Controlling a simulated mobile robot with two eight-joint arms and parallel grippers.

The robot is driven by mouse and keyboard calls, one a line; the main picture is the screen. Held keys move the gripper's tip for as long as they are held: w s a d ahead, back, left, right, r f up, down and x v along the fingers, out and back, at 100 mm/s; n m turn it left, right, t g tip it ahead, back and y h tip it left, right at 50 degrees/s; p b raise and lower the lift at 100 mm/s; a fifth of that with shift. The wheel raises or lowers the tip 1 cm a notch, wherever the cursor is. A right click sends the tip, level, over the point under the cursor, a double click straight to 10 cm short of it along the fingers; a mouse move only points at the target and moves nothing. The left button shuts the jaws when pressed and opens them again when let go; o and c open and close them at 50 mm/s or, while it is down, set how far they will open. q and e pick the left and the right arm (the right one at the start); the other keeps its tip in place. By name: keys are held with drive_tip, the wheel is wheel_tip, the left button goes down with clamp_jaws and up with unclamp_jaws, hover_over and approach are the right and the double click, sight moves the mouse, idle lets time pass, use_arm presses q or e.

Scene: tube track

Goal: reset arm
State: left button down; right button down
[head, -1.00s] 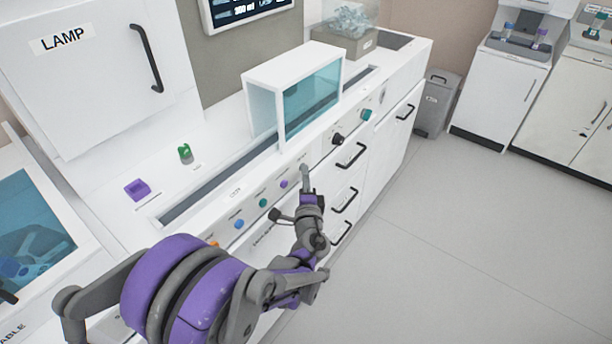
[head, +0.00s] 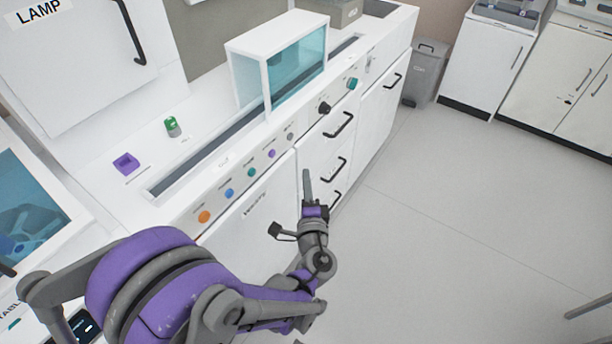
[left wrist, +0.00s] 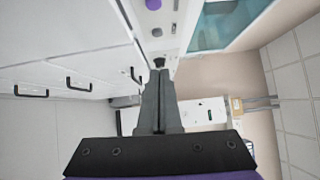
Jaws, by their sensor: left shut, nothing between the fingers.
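My left gripper (head: 307,188) is in front of the white counter's drawers in the head view, with its purple and grey arm coming in from the lower left. It is shut and empty. In the left wrist view its two grey fingers (left wrist: 159,95) lie together, pointing along the counter front. Nothing is between or touching the fingers that I can see. My right gripper is not in view.
The counter carries a glass-fronted box (head: 290,70), a green item (head: 172,127) and a purple item (head: 126,163). Coloured buttons (head: 229,193) and black drawer handles (head: 340,126) line its front. A grey bin (head: 425,72) stands beyond. The floor (head: 450,210) at right is open.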

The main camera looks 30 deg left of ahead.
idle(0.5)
